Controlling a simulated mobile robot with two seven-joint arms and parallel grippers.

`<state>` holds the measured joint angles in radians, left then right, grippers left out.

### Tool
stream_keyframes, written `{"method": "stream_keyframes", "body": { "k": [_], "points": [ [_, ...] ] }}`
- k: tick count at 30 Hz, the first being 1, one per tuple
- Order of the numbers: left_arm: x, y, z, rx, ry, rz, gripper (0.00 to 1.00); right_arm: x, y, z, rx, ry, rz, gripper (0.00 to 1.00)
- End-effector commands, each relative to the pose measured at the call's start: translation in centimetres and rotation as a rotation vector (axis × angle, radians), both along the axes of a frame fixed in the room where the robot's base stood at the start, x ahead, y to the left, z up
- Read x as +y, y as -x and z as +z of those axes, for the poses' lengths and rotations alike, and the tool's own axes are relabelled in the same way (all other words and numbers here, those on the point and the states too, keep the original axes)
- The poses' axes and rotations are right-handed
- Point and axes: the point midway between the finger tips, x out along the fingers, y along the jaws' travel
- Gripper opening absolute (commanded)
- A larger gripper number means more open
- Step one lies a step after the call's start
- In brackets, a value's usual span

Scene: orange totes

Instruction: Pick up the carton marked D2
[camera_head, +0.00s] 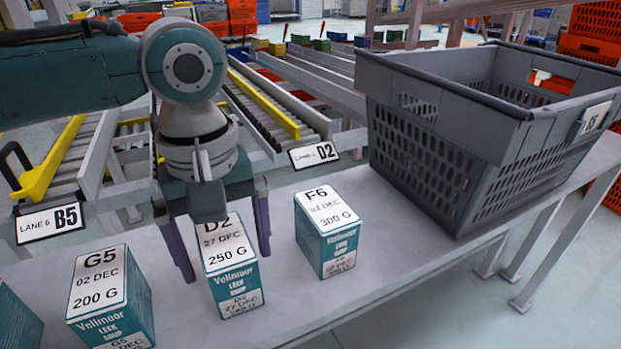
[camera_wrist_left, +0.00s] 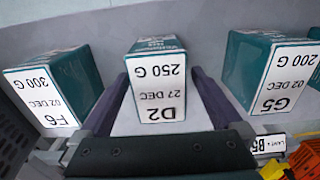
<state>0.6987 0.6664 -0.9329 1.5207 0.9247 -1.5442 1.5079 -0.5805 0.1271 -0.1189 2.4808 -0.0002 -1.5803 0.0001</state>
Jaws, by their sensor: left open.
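The carton marked D2 (camera_head: 232,272) is teal with a white top label reading D2, 27 DEC, 250 G. It stands upright on the grey table (camera_head: 290,299). My left gripper (camera_head: 228,264) is open above the table, with one finger on each side of the D2 carton. In the left wrist view the D2 carton (camera_wrist_left: 157,85) lies between the two dark fingers (camera_wrist_left: 158,80), with gaps visible on both sides. The gripper body hides part of the carton's top in the head view. My right gripper is not in view.
The G5 carton (camera_head: 110,298) stands to the left and the F6 carton (camera_head: 327,231) to the right. Roller lanes with B5 (camera_head: 50,222) and D2 (camera_head: 314,154) signs lie behind the table.

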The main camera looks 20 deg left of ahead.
Motion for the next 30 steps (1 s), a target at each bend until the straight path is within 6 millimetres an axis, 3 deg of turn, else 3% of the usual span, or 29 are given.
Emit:
{"method": "stream_keyframes", "body": {
  "k": [8,30],
  "points": [
    [-0.01,-0.01,-0.46,-0.001,0.0,-0.001,1.0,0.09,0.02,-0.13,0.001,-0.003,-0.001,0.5],
    [-0.02,-0.01,-0.43,-0.001,0.001,-0.001,0.18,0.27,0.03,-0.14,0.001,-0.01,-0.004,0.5]
  ]
}}
